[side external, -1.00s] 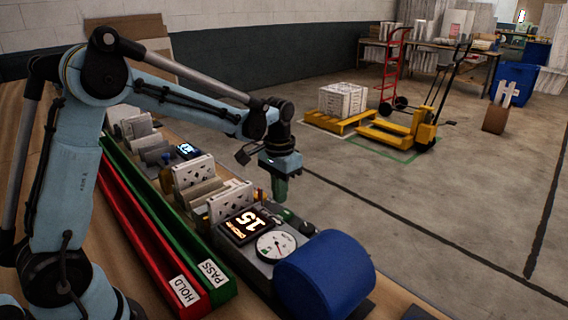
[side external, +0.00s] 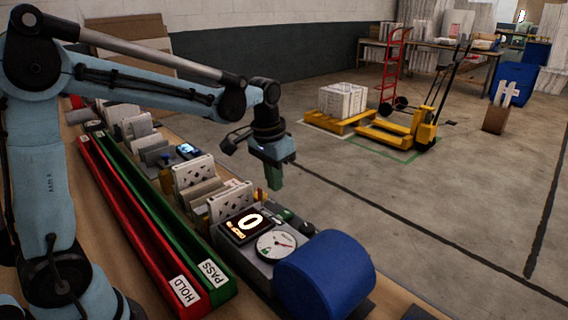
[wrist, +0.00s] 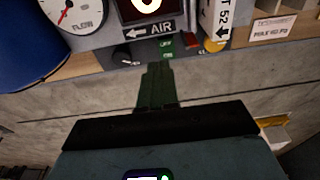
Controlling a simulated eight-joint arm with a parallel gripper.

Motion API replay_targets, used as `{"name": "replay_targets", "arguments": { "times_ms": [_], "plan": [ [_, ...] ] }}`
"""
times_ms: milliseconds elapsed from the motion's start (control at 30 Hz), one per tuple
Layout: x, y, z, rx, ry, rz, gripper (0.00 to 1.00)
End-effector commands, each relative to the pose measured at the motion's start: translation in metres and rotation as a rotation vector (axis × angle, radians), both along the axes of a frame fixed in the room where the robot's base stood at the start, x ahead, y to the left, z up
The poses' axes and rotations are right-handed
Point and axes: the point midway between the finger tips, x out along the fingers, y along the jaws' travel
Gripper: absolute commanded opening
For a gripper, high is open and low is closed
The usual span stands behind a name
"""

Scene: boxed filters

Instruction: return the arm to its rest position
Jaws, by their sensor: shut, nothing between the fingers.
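My gripper (side external: 275,183) hangs in the air just beyond the far edge of the bench, up and to the right of the gauge box. Its green fingers are together with nothing between them. In the wrist view the shut fingers (wrist: 155,88) point toward the panel with the AIR label. My blue-grey arm reaches over the bench from the left. The digital display (side external: 250,222) reads 0 and shows partly in the wrist view (wrist: 148,7). The round FLOW dial (side external: 276,245) sits beside it.
A red HOLD trough (side external: 135,222) and a green PASS trough (side external: 165,218) run along the bench. White filters (side external: 193,176) stand in a row behind them. Open floor lies to the right.

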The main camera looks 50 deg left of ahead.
Motion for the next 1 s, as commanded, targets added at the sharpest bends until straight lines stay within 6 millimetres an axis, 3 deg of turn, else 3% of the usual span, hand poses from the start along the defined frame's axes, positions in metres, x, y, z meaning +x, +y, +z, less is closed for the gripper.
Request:
{"name": "replay_targets", "arguments": {
  "times_ms": [300, 600, 800, 1000],
  "plan": [
    [-0.055, -0.017, 0.026, 0.006, -0.211, -0.002, 0.0],
    [-0.101, -0.029, 0.023, -0.001, -0.403, -0.003, 0.0],
    [-0.116, -0.034, 0.016, -0.007, -0.484, -0.003, 0.0],
    [-0.12, -0.035, 0.013, -0.01, -0.508, -0.003, 0.0]
  ]
}}
